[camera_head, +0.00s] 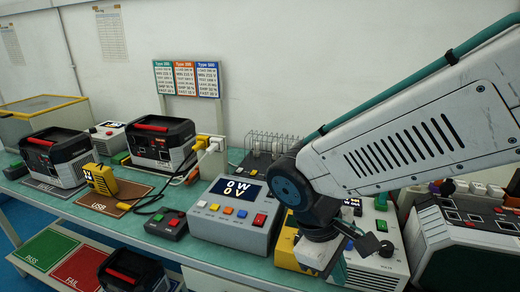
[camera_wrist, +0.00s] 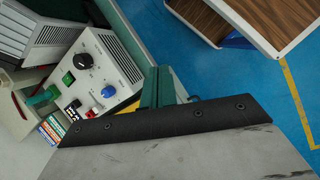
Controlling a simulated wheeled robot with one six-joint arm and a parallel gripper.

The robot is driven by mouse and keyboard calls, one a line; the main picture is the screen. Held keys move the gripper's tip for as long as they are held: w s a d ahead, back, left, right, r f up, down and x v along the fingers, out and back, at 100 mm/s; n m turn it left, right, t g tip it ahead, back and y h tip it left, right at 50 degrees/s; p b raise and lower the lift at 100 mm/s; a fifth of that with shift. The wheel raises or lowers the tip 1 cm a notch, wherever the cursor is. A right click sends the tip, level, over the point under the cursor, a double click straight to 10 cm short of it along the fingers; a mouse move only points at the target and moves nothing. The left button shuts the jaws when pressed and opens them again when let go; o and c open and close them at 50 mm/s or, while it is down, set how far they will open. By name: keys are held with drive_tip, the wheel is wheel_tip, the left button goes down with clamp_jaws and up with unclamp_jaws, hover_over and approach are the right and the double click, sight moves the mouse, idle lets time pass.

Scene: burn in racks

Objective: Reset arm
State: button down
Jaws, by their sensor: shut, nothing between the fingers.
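My arm reaches in from the right side of the head view and bends down at a dark round joint. My gripper (camera_head: 372,244) is small and dark there, low over the right part of the bench, in front of a white box with knobs. It is shut with nothing in it. Its exact gap above the box cannot be told.
The green bench (camera_head: 130,220) holds a console reading 0 W, 0 V (camera_head: 235,212), two black-and-white units (camera_head: 160,143) (camera_head: 55,158), a yellow meter (camera_head: 101,180) and a knobbed white box (camera_wrist: 98,75). Pass (camera_head: 46,249) and fail (camera_head: 85,270) mats lie lower. Blue floor (camera_wrist: 245,85) is open.

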drive_tip(key=s+d+r+m+t+y, duration=0.2)
drive_tip(key=s+d+r+m+y, duration=0.2)
drive_tip(key=d+r+m, duration=0.5)
drive_tip(key=s+d, duration=0.2)
drive_tip(key=d, duration=0.2)
drive_tip(key=shift+s+m+t, duration=0.15)
drive_tip(key=shift+m+t, duration=0.15)
